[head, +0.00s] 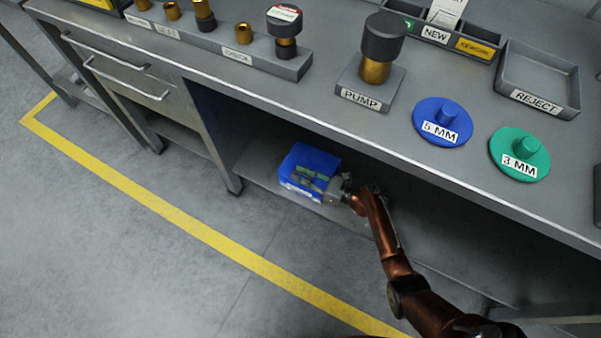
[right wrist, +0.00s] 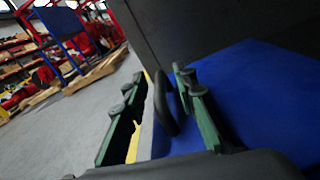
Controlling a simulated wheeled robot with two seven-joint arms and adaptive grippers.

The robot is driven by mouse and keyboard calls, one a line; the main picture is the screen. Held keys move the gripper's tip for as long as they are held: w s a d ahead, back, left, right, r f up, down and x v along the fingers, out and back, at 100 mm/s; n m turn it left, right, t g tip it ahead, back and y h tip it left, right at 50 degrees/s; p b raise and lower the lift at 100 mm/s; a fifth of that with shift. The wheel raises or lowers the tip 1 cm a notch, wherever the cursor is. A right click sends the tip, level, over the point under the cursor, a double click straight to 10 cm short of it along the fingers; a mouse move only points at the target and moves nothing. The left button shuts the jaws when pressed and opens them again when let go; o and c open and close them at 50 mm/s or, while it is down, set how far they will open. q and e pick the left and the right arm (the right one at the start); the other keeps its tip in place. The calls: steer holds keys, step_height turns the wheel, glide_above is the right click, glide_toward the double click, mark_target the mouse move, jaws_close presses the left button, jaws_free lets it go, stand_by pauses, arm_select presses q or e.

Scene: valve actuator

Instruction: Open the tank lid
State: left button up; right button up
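A box with a blue top (head: 314,157), which looks like the tank and its lid, sits on the low shelf under the bench. Its front carries a pale label. In the right wrist view the blue surface (right wrist: 265,85) fills the right side. My right gripper (head: 307,179) is at the front of the box. In the right wrist view its green fingers (right wrist: 160,85) are apart, with a dark curved handle (right wrist: 165,108) between them, closer to the right finger. I cannot tell whether a finger touches it. The lid looks shut. My left gripper is not in view.
The grey bench top (head: 330,110) overhangs the box. On it stand a pump block (head: 362,95), a blue 5 MM disc (head: 440,136), a green 3 MM disc (head: 510,173) and a reject tray (head: 574,97). Bench legs stand left of the box. The floor in front is clear.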

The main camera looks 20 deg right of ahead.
steer(key=shift+c, duration=0.4)
jaws_close()
stand_by(0.4)
